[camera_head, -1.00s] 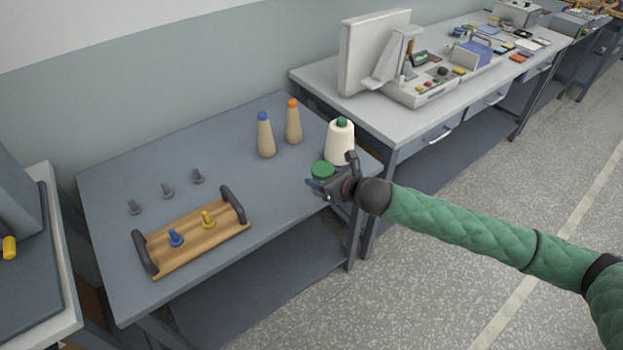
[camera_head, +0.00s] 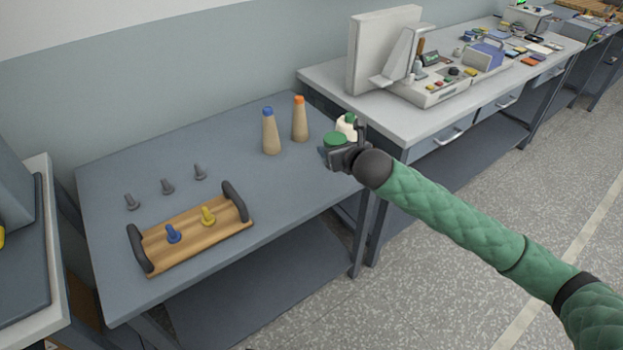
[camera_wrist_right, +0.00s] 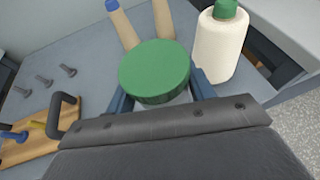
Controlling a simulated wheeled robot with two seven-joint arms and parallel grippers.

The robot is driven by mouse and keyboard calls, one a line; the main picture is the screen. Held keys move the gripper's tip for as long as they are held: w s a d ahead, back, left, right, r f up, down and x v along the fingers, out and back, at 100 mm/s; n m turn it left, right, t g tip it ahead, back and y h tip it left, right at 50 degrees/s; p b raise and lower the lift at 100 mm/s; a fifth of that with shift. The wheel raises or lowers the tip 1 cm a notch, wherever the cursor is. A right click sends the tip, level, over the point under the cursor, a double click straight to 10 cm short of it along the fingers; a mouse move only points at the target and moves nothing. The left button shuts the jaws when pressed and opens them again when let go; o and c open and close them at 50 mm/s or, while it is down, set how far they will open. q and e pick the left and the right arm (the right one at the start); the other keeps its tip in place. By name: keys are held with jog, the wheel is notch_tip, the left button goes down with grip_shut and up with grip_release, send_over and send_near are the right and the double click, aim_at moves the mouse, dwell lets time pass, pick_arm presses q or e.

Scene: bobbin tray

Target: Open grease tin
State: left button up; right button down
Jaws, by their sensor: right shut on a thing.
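The grease tin shows as a round green lid (camera_head: 335,138) at the right end of the blue-grey table. In the right wrist view the lid (camera_wrist_right: 155,70) fills the middle, with a sliver of paler body under its near edge. My right gripper (camera_head: 338,153) is shut on the grease tin, one finger on each side below the lid. The tin appears held above the table, partly in front of the white cone (camera_head: 346,125). The lid is on the tin. Most of the tin's body is hidden by the lid and gripper. My left gripper is not in view.
Two tan cones, blue-topped (camera_head: 270,132) and orange-topped (camera_head: 299,120), stand left of the tin. A wooden tray (camera_head: 190,243) with dark handles carries a blue and a yellow peg. Three grey pegs (camera_head: 167,186) stand behind it. The table (camera_head: 235,180) is clear between tray and cones.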

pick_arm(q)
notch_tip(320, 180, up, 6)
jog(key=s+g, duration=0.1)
pick_arm(e)
jog(key=w+a+f+h+p, duration=0.1)
jog(key=w+a+f, duration=0.1)
jog(key=w+a+f+m+p, duration=0.1)
jog(key=w+a+f, duration=0.1)
jog(key=f, duration=0.1)
jog(key=w+a+f+m+h+p, duration=0.1)
jog(key=w+a+f, duration=0.1)
jog(key=shift+w+a+f+t+h, duration=0.1)
jog(key=shift+w+f+t+h, duration=0.2)
jog(key=shift+w, duration=0.1)
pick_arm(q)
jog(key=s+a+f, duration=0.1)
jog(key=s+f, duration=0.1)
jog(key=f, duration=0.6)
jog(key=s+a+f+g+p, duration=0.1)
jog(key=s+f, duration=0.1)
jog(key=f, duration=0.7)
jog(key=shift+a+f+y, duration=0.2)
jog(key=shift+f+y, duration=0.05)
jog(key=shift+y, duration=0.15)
pick_arm(e)
jog(key=shift+f, duration=2.05)
jog(key=shift+f, duration=0.15)
jog(key=c, duration=0.5)
grip_release()
